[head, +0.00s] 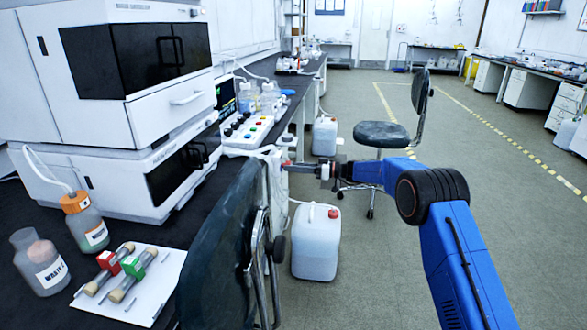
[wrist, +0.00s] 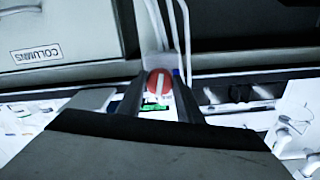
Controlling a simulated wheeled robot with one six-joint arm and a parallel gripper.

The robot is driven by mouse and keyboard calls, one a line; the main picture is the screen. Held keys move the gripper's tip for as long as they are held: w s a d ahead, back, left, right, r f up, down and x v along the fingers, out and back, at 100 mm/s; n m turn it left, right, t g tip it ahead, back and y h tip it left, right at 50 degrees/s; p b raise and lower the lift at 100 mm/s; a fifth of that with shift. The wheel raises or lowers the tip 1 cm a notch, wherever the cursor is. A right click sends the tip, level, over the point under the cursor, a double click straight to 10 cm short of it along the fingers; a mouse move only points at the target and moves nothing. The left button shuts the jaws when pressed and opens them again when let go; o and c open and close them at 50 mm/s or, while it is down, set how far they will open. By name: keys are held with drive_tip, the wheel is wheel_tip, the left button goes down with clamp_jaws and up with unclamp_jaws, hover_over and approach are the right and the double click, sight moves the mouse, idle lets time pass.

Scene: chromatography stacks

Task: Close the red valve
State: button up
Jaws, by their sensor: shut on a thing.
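The red valve (wrist: 152,82) shows in the wrist view as a round red knob with a pale bar across it, nearly upright in the picture. My gripper (wrist: 160,84) has one finger on each side of the knob and is shut on it. In the head view my gripper (head: 292,166) reaches left from my blue arm to the bench's front side, below the button panel. The valve is too small and covered there to make out its handle.
A dark chair back (head: 225,245) stands close below my gripper. A white jug (head: 316,242) is on the floor under it, and an office chair (head: 382,134) is behind my arm. Bottles and white instruments (head: 95,115) fill the left bench. The floor at right is free.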

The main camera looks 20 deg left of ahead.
drive_tip(key=shift+d+r+m, duration=0.1)
drive_tip(key=shift+r+m, duration=0.05)
drive_tip(key=shift+m, duration=7.45)
drive_tip(key=o, duration=1)
drive_tip(key=shift+o, duration=0.2)
drive_tip(key=v, duration=1.7)
drive_tip(key=shift+d, duration=0.25)
drive_tip(key=shift+s, duration=0.1)
